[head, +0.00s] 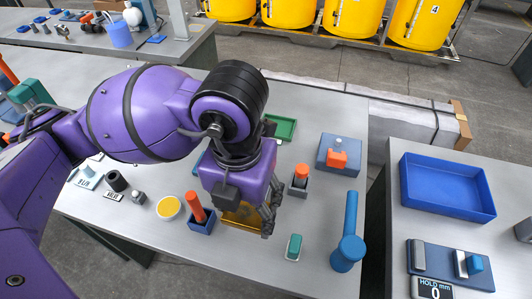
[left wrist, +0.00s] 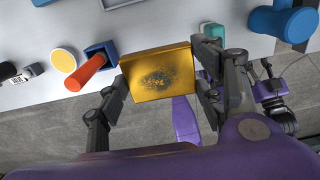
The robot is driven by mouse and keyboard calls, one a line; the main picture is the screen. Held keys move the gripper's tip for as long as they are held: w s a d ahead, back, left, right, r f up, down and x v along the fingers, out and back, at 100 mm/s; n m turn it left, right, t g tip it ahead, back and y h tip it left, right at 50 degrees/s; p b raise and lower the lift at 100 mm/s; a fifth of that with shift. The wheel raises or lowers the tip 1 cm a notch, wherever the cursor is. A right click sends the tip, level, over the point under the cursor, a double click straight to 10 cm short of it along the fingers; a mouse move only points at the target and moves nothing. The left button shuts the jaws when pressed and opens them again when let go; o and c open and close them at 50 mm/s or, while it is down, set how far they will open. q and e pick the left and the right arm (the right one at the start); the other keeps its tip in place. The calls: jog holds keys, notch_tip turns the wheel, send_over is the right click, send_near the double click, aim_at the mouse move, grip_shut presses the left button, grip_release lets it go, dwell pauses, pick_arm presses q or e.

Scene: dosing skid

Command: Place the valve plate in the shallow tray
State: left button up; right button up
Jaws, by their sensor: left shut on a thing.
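The valve plate, a flat golden-yellow square with dark speckles on its face, is between the fingers of my left gripper (left wrist: 160,72). It fills the space between them in the left wrist view (left wrist: 160,88). In the head view the plate (head: 240,217) shows partly below my left gripper (head: 258,207), near the front edge of the middle bench; its height above the bench is unclear. A blue, low-walled tray (head: 447,208) lies empty on the right bench. A small green tray (head: 284,127) is partly hidden behind my left arm. A dark and purple mechanism at the left wrist view's right looks like my right gripper (left wrist: 262,72).
Near the plate stand a blue holder with a red handle (head: 202,222), a yellow-topped round pot (head: 168,208), a green block (head: 294,246) and a blue mallet-like tool (head: 349,240). A gap separates the benches. A gauge (head: 430,288) sits before the blue tray.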

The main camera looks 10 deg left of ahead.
pick_arm(q)
jog(key=w+a+f, duration=0.1)
jog(key=w+f, duration=0.2)
jog(key=w, duration=0.1)
jog(key=w+a+f, duration=0.1)
jog(key=w+f, duration=0.2)
jog(key=w+a+f, duration=0.1)
jog(key=w+f, duration=0.1)
jog(key=w, duration=0.2)
jog(key=shift+w+a+f, duration=0.15)
jog(key=shift+w+f, duration=0.2)
jog(key=shift+f, duration=0.05)
jog(key=shift+w+f, duration=0.15)
jog(key=shift+w+a+f, duration=0.1)
jog(key=shift+w+f, duration=0.05)
jog(key=shift+f, duration=0.75)
jog(key=shift+w+a+f, duration=0.1)
jog(key=shift+f, duration=0.8)
jog(key=shift+f+b, duration=0.1)
jog(key=shift+b, duration=0.2)
jog(key=shift+f, duration=0.15)
jog(key=o, duration=1.4)
